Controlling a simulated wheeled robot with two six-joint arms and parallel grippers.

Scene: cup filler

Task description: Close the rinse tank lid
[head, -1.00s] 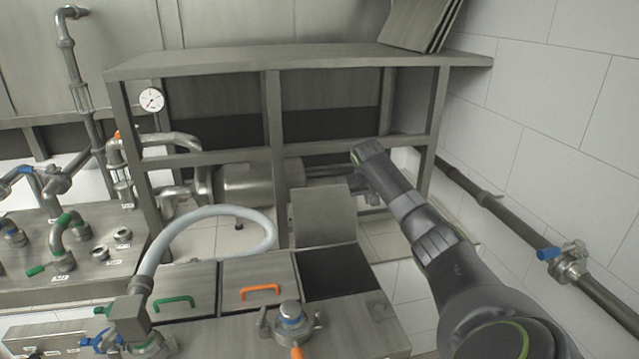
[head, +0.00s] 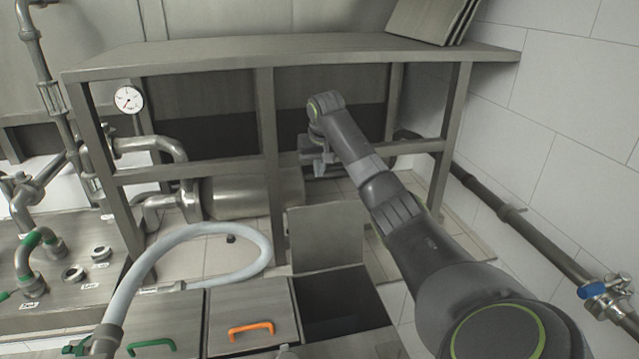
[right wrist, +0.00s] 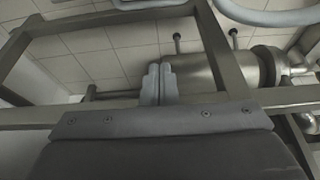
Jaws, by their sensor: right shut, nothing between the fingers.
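The steel rinse tank lid (head: 325,236) stands open, upright at the back edge of its dark square opening (head: 345,303). My right gripper (head: 321,169) is just above the lid's top edge in the head view and seems to be behind it, apart from it. In the right wrist view its two grey fingers (right wrist: 158,84) are together with nothing between them. The lid cannot be made out in the right wrist view. My left gripper is not in view.
A closed lid with an orange handle (head: 251,329) lies left of the opening, and a green handle (head: 150,345) is farther left. A pale hose (head: 195,232) loops behind these. The steel frame (head: 277,165) stands close behind the lid, with a cylinder (head: 240,196) beneath its shelf.

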